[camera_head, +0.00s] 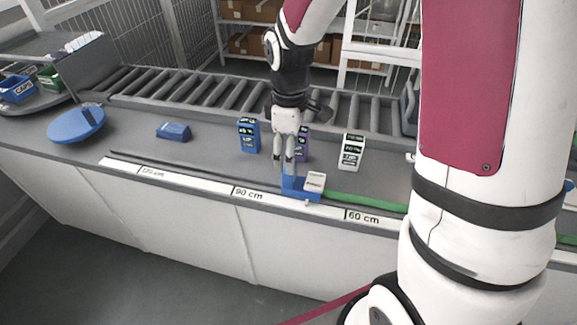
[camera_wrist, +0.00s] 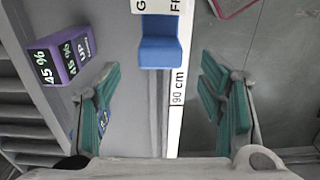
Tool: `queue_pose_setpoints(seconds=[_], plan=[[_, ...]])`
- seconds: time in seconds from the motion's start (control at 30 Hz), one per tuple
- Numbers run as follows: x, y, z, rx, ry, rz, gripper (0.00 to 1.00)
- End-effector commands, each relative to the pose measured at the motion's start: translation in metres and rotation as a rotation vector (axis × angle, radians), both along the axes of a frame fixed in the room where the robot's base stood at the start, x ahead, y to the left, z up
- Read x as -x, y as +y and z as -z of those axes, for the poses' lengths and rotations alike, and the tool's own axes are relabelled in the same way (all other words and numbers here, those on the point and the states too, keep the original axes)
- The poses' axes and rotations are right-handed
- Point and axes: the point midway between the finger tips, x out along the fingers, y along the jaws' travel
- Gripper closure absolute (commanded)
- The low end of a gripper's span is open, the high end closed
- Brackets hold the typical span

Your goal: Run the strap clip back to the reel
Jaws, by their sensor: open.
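The strap clip (camera_head: 302,190) is a blue block with a white labelled top. It sits on the rail along the front edge of the counter, between the 90 cm and 60 cm marks. A green strap (camera_head: 365,201) runs right from it and passes behind my arm; the reel cannot be made out. In the wrist view the blue clip (camera_wrist: 158,52) is at top centre, ahead of my fingers. My gripper (camera_head: 284,163) points down just above and beside the clip's left end. In the wrist view my gripper (camera_wrist: 163,100) has its green-padded fingers wide apart, with nothing held.
A blue box (camera_head: 248,136), a purple box (camera_head: 303,142) and a white box (camera_head: 351,152) stand behind the rail. A small blue case (camera_head: 173,131) and a round blue disc (camera_head: 76,124) are farther left. A roller conveyor (camera_head: 200,92) runs behind. The rail left of the clip is clear.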

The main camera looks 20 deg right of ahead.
Motion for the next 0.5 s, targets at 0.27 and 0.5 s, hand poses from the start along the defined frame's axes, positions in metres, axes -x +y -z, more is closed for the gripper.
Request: queue_pose_setpoints(seconds=[0.27, 0.5], plan=[[0.001, 0.000, 0.045, 0.000, 0.004, 0.002, 0.37], [0.000, 0.000, 0.058, -0.001, 0.001, 0.001, 0.37]])
